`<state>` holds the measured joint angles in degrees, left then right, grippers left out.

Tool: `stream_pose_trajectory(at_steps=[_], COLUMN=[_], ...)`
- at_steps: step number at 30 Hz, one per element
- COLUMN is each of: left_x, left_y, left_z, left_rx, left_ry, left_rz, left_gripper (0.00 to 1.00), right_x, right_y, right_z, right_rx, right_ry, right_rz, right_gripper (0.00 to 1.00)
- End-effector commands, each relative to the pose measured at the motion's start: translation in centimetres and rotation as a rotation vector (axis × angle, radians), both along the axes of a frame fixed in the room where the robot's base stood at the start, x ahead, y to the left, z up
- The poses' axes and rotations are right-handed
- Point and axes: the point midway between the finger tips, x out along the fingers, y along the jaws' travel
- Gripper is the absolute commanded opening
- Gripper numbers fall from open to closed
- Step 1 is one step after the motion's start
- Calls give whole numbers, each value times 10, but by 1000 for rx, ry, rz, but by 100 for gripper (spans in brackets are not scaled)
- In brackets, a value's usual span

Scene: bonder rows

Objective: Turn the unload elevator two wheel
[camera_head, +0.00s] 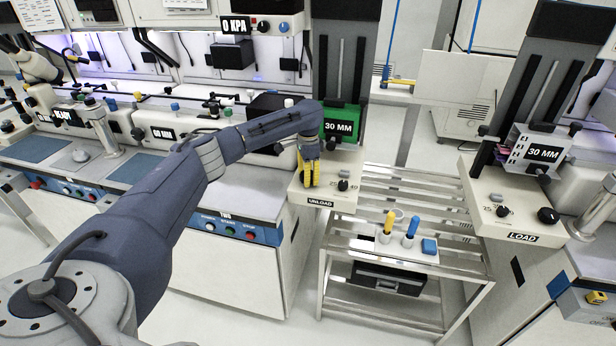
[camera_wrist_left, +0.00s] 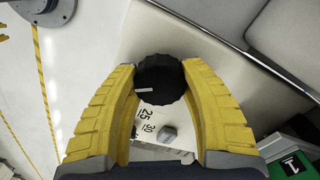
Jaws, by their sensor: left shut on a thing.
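The unload elevator (camera_head: 340,165) stands at the middle with its UNLOAD label on the front of a cream base. Its black wheel (camera_wrist_left: 161,79) shows in the left wrist view between the yellow fingers, with a white mark on it and a scale showing 25 and 30 beside it. My left gripper (camera_head: 308,176) is over the base, and its fingers are shut on the wheel. In the head view the gripper hides the wheel. A green magazine (camera_head: 341,118) with a 30 MM sign is on the elevator. My right gripper is not in view.
A metal rack cart (camera_head: 405,290) stands right of the elevator, carrying a tray with yellow and blue handled tools. The load elevator (camera_head: 509,237) is at the right. A smaller black knob (camera_head: 343,184) is close beside my left gripper.

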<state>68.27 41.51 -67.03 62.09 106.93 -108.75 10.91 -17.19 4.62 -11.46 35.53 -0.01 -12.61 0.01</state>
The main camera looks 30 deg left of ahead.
Motion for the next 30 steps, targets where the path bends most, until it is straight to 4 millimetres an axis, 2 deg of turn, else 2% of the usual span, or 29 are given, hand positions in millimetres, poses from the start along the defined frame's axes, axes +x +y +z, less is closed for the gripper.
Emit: stream_pose_trajectory(at_steps=[12, 30], left_x=[0, 0], left_y=[0, 0], left_z=[0, 0], left_rx=[0, 1], left_ry=[0, -1], left_rz=[196, 232], left_gripper=[14, 14], right_x=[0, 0], right_y=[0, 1], right_z=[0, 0], right_rx=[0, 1], right_ry=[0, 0], right_rz=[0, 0], right_gripper=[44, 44])
